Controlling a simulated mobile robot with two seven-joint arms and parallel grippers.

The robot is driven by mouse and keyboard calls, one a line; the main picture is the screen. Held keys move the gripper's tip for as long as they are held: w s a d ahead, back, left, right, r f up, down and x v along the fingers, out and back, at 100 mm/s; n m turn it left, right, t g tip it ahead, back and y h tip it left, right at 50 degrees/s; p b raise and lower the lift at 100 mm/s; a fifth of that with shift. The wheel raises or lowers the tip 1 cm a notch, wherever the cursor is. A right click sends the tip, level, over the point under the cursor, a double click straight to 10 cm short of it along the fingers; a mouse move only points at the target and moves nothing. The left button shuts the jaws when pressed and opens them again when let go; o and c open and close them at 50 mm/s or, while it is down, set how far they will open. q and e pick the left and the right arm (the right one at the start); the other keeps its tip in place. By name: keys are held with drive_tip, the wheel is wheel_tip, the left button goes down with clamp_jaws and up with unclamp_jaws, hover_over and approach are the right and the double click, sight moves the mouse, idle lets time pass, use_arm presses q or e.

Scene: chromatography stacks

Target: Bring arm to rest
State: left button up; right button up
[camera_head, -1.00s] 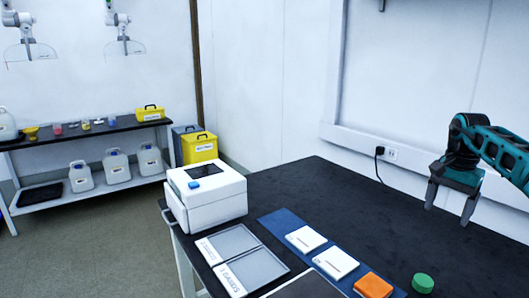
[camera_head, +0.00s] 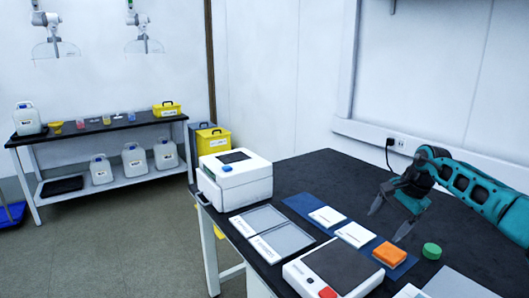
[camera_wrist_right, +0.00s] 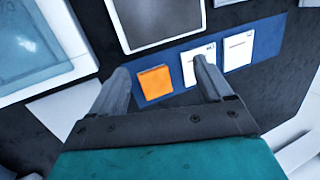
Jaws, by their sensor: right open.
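My right gripper (camera_head: 389,217) is open and empty at the right of the head view. It hangs over the black bench (camera_head: 330,172), close to the orange block (camera_head: 389,254) and the green round cap (camera_head: 432,251). In the right wrist view, its two spread fingers (camera_wrist_right: 163,85) show with nothing between them but the mat below, and the orange block (camera_wrist_right: 155,82) lies under the gap. My left gripper is not in view.
A blue mat (camera_head: 298,204) holds white cards (camera_head: 354,235) and the orange block. Grey trays (camera_head: 285,238), a white box-shaped device (camera_head: 235,184) and a dark-topped device (camera_head: 335,270) stand near the front edge. The rear right bench is clear.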

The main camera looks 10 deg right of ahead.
drive_tip(key=w+a+f+m+t+y, duration=0.1)
drive_tip(key=a+f+m+t+y, duration=0.15)
drive_tip(key=a, duration=0.75)
drive_tip(key=a+f+m+t+y, duration=0.1)
drive_tip(key=a+y, duration=0.3)
drive_tip(key=a, duration=0.6)
drive_tip(key=s+a+r+m+t+y, duration=0.4)
drive_tip(key=a+m+t, duration=0.5)
drive_tip(key=m, duration=0.6)
drive_tip(key=s+d+f+m+h, duration=0.3)
drive_tip(key=s+d+m+h, duration=0.3)
drive_tip(key=m, duration=0.7)
drive_tip(key=s+d+f+m+h, duration=0.4)
drive_tip(key=m+h, duration=0.4)
drive_tip(key=m, duration=0.5)
drive_tip(key=s+d+f+m+g, duration=0.15)
drive_tip(key=s+m+g, duration=0.25)
drive_tip(key=s, duration=0.5)
drive_tip(key=s+f+m+g, duration=0.3)
drive_tip(key=s+m+g, duration=0.1)
drive_tip(key=s, duration=0.4)
drive_tip(key=s+f+m+g, duration=0.2)
drive_tip(key=s+m+g, duration=0.25)
drive_tip(key=s, duration=0.45)
drive_tip(key=w+a+f+t+y+p, duration=0.1)
drive_tip(key=w+a+f+t+y, duration=0.1)
drive_tip(key=w+f+t, duration=0.5)
drive_tip(key=shift+w+a+f+n+t+y, duration=0.3)
drive_tip(key=shift+w+f+t+y, duration=0.1)
drive_tip(key=shift+f+t, duration=0.3)
